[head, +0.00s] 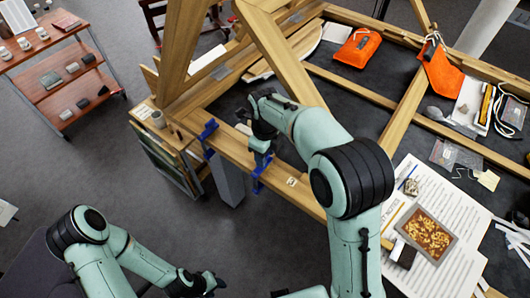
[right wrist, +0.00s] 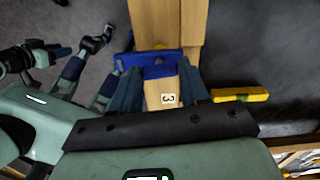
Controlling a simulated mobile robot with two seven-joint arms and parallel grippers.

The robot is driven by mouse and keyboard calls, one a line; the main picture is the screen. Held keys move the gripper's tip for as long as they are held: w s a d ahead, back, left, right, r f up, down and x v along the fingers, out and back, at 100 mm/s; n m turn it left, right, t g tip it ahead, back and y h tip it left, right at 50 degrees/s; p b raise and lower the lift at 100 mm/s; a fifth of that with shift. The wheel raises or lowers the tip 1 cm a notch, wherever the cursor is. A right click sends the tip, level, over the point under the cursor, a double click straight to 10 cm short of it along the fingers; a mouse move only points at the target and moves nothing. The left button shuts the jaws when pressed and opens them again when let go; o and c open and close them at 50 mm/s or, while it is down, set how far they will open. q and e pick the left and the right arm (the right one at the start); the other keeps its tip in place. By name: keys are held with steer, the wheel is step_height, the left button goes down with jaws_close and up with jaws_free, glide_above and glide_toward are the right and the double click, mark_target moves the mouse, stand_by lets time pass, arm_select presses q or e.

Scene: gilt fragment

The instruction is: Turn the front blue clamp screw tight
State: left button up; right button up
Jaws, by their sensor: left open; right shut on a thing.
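The front blue clamp (head: 258,186) grips the edge of the wooden frame beam (head: 228,150). Its blue bar also shows in the right wrist view (right wrist: 152,57), across the beam. My right gripper (head: 260,150) is at this clamp. In the right wrist view its two dark fingers (right wrist: 160,88) stand on either side of the clamp's blue part and are shut on it. The screw itself is mostly hidden. A second blue clamp (head: 208,130) sits further back on the same beam. My left gripper (head: 214,283) is open and empty over the floor at lower left.
Orange pouches (head: 358,48) and sloping wooden beams (head: 280,50) are on the frame's far side. Printed sheets (head: 460,250) and a tray of gold flakes (head: 430,236) lie at right. A shelf cart (head: 62,78) stands at left.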

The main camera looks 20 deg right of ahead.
stand_by(0.4)
steer(key=o, duration=1.1)
steer(key=shift+c, duration=0.2)
arm_select(q)
steer(key=shift+w+r+p, duration=0.85)
steer(key=shift+w+r, duration=0.3)
steer(key=shift+w, duration=0.05)
arm_select(e)
step_height(320, 180, up, 14)
steer(key=shift+f, duration=0.25)
